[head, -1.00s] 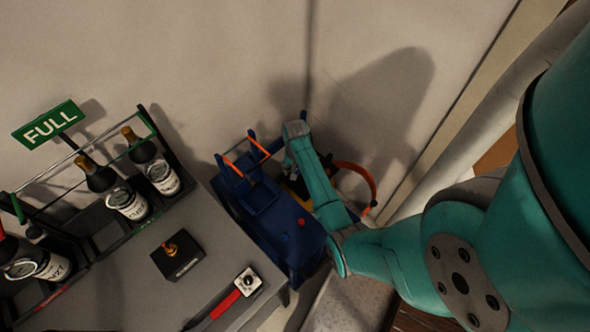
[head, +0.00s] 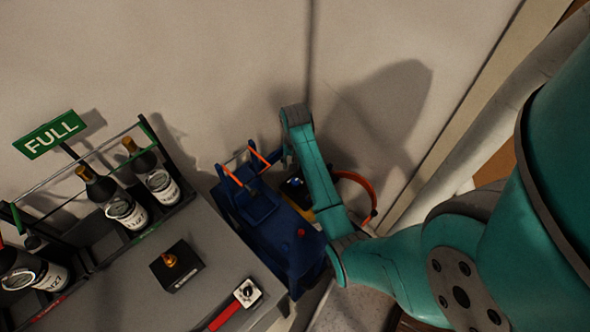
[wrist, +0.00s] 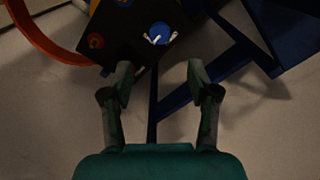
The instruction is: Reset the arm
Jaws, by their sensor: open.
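My teal arm reaches across the right half of the head view, over a blue rig by the wall. My gripper (wrist: 160,76) shows in the wrist view with its two fingers spread apart and nothing between them. In the head view the fingers are hidden by the arm. A dark box with a blue knob (wrist: 160,34) lies just beyond the fingertips in the wrist view, apart from them. The blue rig (head: 262,207) shows in the head view with two orange bars and a red button, and part of its frame (wrist: 228,62) shows in the wrist view.
An orange hose (head: 372,190) curves beside the arm. A grey table (head: 225,262) at left holds a bottle rack, a green FULL sign (head: 50,133), a small black box with a brass fitting (head: 170,259) and a dial with a red handle (head: 247,293). The wall stands close behind.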

